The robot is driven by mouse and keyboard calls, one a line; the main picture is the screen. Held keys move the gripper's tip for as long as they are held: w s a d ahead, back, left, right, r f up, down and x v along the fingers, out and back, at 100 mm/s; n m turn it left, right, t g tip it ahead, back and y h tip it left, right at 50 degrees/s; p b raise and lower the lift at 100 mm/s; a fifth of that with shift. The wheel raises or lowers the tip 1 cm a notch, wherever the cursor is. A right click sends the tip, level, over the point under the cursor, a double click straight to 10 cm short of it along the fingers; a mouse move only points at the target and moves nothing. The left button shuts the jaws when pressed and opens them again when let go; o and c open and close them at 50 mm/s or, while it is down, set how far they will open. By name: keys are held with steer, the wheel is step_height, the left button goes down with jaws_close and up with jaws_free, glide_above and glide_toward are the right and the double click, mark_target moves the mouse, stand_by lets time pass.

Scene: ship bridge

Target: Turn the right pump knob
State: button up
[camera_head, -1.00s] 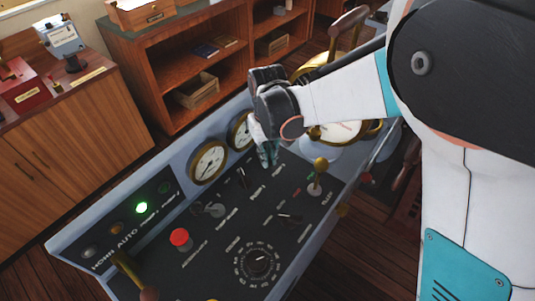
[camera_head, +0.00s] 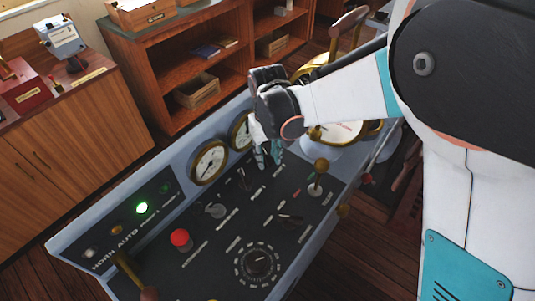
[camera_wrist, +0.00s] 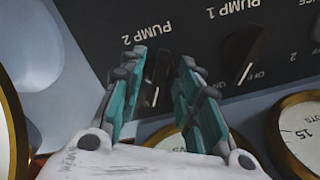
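The right pump knob (camera_wrist: 158,84), a dark knob under the label PUMP 2, shows in the wrist view between the two teal fingers of my gripper (camera_wrist: 164,64). The fingers are apart, one on each side of the knob, with a gap visible at the tips. I cannot tell whether either finger touches it. In the head view my gripper (camera_head: 268,158) points down at the panel and hides this knob. The PUMP 1 knob (camera_head: 241,180) stands left of it; it also shows at the right in the wrist view (camera_wrist: 245,58).
Round brass gauges (camera_head: 209,162) line the panel's back edge close to my gripper. A brass-knobbed lever (camera_head: 318,177) stands to the right. A red button (camera_head: 180,238), a dial (camera_head: 257,263) and a lit green lamp (camera_head: 142,207) are on the console's front left.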

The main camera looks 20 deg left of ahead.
mark_target(268, 156)
step_height(268, 156, up, 12)
stand_by(0.5)
